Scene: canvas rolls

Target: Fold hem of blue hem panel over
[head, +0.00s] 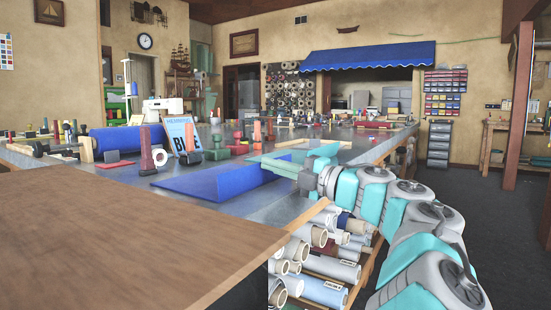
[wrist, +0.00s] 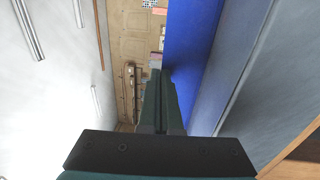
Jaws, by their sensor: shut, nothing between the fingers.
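The blue hem panel (head: 205,184) lies near the front edge of the grey table, with one part flat and a long strip standing up along its far side. In the wrist view a bright blue strip of it (wrist: 190,45) runs just right of the fingers. My gripper (head: 268,161) is at the panel's right end, low over the table; its green fingers (wrist: 160,75) are shut with nothing between them. I cannot tell whether they touch the panel. The fingers and arm hide part of the panel's right end.
Rolled canvas (head: 325,290) fills a rack below the table edge. A brown tabletop (head: 110,235) is at the front left.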

